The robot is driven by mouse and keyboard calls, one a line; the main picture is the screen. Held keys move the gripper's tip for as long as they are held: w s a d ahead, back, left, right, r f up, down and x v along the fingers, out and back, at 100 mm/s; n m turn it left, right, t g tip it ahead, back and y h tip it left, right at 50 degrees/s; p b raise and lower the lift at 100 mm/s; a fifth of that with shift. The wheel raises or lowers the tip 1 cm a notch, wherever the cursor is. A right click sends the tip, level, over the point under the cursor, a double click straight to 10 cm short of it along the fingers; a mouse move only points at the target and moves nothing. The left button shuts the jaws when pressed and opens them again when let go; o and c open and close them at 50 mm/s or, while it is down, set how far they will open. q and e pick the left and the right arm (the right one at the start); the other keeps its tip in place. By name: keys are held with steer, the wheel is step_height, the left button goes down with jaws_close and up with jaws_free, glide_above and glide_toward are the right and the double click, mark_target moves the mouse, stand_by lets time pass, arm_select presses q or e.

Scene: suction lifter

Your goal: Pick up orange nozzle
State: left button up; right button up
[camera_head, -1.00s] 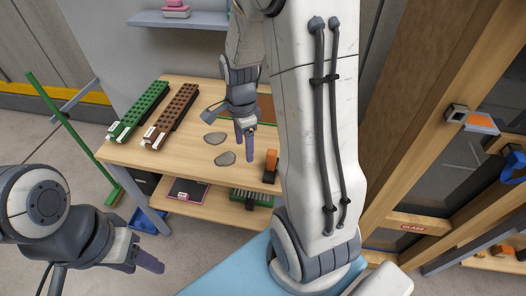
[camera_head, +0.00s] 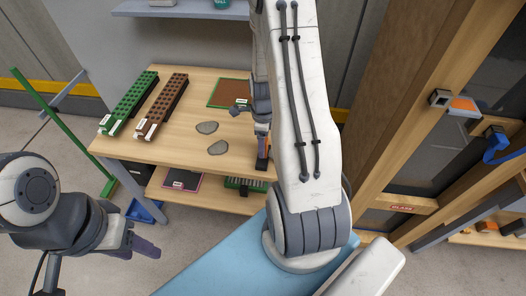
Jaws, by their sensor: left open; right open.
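The orange nozzle (camera_head: 262,160) stands on the wooden workbench (camera_head: 180,150) near its front edge, with a dark part at its lower end. My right gripper (camera_head: 263,142) points down right at the nozzle, its fingers overlapping the nozzle's upper part in the picture. It is open; whether the fingers touch the nozzle or straddle it cannot be told. My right arm hides the bench to the right of it. My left gripper (camera_head: 145,247) is open and empty at the lower left, in front of the bench and away from the nozzle.
Two flat grey stones (camera_head: 218,147) lie left of the nozzle. A green studded block (camera_head: 133,100) and a brown one (camera_head: 165,103) lie at the bench's left. A brown panel with a green edge (camera_head: 230,92) lies behind. A wooden-framed cabinet (camera_head: 400,150) stands at the right.

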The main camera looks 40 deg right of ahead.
step_height(320, 180, down, 2)
steer(key=shift+f, duration=0.1)
jaws_close()
stand_by(0.4)
steer(key=shift+r, duration=0.75)
step_height(320, 180, up, 3)
steer(key=shift+d+f+b, duration=0.1)
steer(key=shift+b, duration=0.3)
steer(key=s+d+r+b, duration=0.1)
steer(key=s+d+r, duration=0.4)
steer(key=d, duration=0.5)
steer(key=shift+s+r+b, duration=0.3)
steer(key=shift+s+r, duration=0.05)
steer(key=shift+r, duration=0.6)
steer(key=shift+d, duration=0.1)
